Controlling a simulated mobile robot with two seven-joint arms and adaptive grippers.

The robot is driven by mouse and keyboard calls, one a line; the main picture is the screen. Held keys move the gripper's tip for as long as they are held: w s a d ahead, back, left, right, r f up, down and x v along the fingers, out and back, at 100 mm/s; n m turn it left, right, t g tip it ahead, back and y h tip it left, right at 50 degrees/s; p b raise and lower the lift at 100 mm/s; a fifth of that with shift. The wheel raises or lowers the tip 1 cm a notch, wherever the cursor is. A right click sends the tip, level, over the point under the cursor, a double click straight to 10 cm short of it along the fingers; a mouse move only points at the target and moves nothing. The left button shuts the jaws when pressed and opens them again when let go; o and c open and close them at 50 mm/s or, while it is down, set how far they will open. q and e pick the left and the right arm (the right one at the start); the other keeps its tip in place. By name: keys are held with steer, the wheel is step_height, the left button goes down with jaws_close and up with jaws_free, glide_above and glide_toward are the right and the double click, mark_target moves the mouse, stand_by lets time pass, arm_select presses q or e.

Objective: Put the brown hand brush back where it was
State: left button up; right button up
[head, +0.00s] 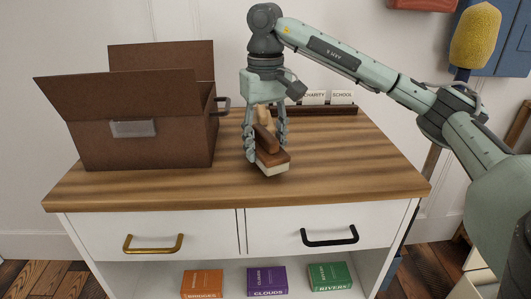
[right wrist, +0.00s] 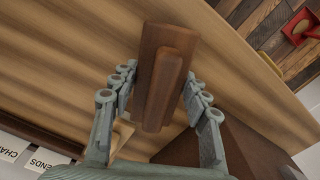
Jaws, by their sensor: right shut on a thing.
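The brown hand brush (head: 272,158) has a wooden back with a raised grip and pale bristles facing down. My right gripper (head: 266,146) points down and is shut on its grip, over the middle of the cabinet top (head: 340,160). I cannot tell whether the bristles touch the wood. In the right wrist view the brush (right wrist: 165,75) lies lengthwise between the two fingers of the gripper (right wrist: 160,92). My left gripper is not in view.
A brown lidded box (head: 150,145) stands open at the left. A dark rack with labelled cards (head: 342,98) stands at the back. A tan piece (right wrist: 122,133), partly hidden, lies near the gripper. The top's front and right are clear.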

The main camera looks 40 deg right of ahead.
mark_target(266, 132)
steer(key=shift+f, duration=0.7)
steer(key=shift+f, duration=0.1)
steer(key=o, duration=1.1)
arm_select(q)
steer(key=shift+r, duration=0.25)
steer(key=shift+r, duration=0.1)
arm_select(e)
step_height(266, 132, up, 4)
steer(key=shift+f, duration=0.1)
step_height(266, 132, up, 8)
steer(key=p, duration=0.3)
steer(key=shift+f, duration=0.15)
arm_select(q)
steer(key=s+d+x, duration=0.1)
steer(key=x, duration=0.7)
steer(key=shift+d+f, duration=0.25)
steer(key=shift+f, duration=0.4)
arm_select(e)
steer(key=shift+r, duration=0.35)
